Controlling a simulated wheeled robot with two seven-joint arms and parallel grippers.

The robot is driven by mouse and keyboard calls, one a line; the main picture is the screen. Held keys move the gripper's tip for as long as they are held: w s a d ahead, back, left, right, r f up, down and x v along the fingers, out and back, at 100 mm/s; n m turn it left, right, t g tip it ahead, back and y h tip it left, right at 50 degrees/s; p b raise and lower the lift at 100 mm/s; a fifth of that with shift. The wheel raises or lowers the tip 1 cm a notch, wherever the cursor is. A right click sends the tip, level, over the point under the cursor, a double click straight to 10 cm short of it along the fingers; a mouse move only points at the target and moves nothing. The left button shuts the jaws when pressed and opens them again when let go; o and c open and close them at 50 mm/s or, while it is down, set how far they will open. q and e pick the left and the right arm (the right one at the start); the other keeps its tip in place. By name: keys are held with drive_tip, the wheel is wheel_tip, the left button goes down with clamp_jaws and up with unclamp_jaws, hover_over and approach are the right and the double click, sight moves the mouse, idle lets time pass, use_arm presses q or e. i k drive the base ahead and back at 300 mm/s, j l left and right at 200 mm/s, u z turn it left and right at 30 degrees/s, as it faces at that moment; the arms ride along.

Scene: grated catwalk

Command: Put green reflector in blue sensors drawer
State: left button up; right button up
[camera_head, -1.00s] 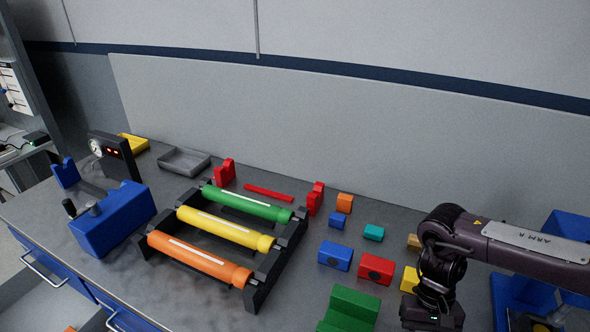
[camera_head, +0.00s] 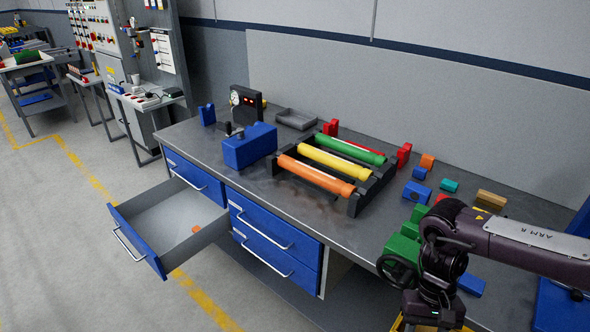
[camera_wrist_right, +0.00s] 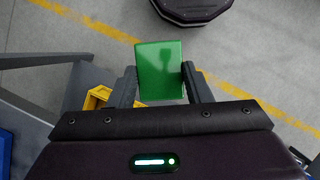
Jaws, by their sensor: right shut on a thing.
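My right gripper (camera_wrist_right: 160,88) is shut on the green reflector (camera_wrist_right: 160,70), a green block gripped between the two fingers over the floor in the right wrist view. In the head view my right arm's wrist hangs at the lower right, beside the bench's front edge; the held reflector cannot be made out there. A blue-fronted drawer (camera_head: 137,240) stands pulled open at the left end of the bench, with a small orange piece (camera_head: 196,229) inside. Its label is not readable. My left gripper is out of view.
The grey bench top (camera_head: 300,205) holds a rack of green, yellow and orange rollers (camera_head: 325,170), a blue vise-like block (camera_head: 249,147), a gauge box (camera_head: 246,104) and several coloured blocks. Other blue drawers (camera_head: 275,222) are shut. The floor (camera_head: 60,240) at left is clear.

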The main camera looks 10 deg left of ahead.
sight(175, 226)
drive_tip(key=i+j+u, duration=0.35)
drive_tip(key=j, duration=0.15)
drive_tip(key=i+j+u, duration=0.4)
drive_tip(key=i+j, duration=1.65)
